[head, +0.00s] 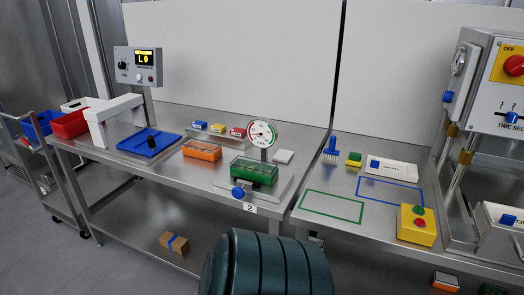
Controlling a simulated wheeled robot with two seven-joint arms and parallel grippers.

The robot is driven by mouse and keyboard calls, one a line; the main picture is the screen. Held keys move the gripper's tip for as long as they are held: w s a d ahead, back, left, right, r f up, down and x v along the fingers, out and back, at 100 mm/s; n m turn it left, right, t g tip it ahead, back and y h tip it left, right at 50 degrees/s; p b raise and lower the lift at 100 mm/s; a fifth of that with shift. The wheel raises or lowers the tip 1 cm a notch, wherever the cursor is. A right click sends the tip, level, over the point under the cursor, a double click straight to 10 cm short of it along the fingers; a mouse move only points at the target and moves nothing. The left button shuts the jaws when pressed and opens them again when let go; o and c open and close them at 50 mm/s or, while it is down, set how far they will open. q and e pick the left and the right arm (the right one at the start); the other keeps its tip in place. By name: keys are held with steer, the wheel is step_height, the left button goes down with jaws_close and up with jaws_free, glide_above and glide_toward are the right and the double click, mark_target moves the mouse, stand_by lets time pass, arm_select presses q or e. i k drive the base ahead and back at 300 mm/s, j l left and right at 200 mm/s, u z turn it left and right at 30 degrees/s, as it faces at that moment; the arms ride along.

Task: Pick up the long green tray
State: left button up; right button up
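A long green tray (254,172) with a clear upper part sits on the flat silver platform of a dial scale (262,133) on the steel table. The scale has a blue knob at its front and stands above a label marked 2. What the tray holds is too small to tell. Neither of my grippers is in view.
An orange tray (202,150) sits left of the green tray, and a blue tray (150,141) lies farther left. Green (333,206) and blue (390,193) outlines mark the right table. A yellow button box (416,225) stands near its front. The green outline is empty.

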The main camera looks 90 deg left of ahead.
mark_target(266, 172)
steer(key=u, duration=2.8)
steer(key=i+j, duration=0.35)
steer(key=j, duration=0.15)
steer(key=i+j, duration=0.35)
steer(key=j, duration=0.15)
steer(key=i+j, duration=0.35)
steer(key=j, duration=0.15)
steer(key=z, duration=1.3)
